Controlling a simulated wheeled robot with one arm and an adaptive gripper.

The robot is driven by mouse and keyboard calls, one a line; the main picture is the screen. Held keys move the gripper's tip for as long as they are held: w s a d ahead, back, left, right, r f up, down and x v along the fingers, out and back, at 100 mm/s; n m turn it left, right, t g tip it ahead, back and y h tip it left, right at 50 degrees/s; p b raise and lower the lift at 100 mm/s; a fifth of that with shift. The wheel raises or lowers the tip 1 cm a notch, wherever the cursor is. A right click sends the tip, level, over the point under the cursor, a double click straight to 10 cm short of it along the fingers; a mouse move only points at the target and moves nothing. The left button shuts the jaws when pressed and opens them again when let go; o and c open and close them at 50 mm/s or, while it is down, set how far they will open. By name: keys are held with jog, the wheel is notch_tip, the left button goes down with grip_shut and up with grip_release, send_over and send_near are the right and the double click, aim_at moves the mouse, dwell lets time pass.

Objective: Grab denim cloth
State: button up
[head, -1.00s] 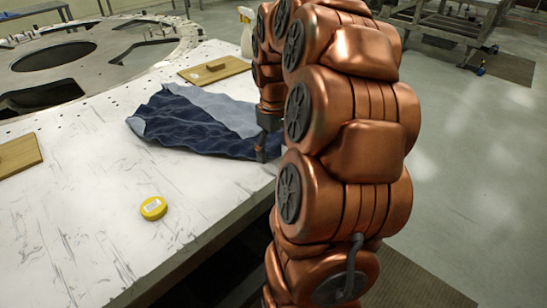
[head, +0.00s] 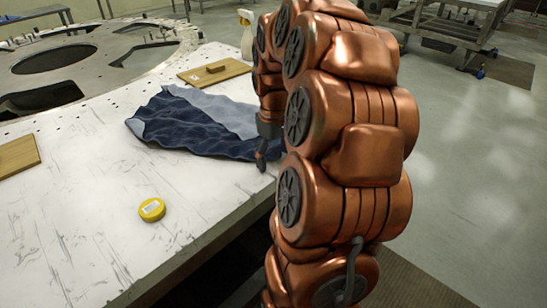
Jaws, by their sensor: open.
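The denim cloth (head: 185,125) lies crumpled on the white table, dark blue with a paler folded-over side at its upper right. My gripper (head: 262,162) points down at the cloth's right end, by the table's right edge. It is open, and a dark finger shows in front of the cloth. Whether the finger touches the cloth cannot be told. My copper-coloured arm hides the cloth's far right end and part of the gripper.
A yellow round tin (head: 152,209) sits on the white table (head: 90,190) nearer me. A wooden board (head: 215,72) with a small block lies behind the cloth. Another board (head: 18,155) is at left. A spray bottle (head: 246,35) and a large metal ring plate (head: 120,33) stand farther back.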

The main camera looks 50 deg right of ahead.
jog(key=shift+f, duration=0.25)
jog(key=shift+c, duration=0.6)
jog(key=c, duration=0.5)
jog(key=shift+c, duration=0.2)
jog(key=shift+r, duration=0.35)
jog(key=shift+c, duration=0.8)
notch_tip(320, 180, up, 4)
jog(key=shift+r+p, duration=0.15)
jog(key=shift+p, duration=0.55)
grip_shut()
notch_tip(320, 180, up, 7)
jog(key=p, duration=0.2)
jog(key=shift+r, duration=0.1)
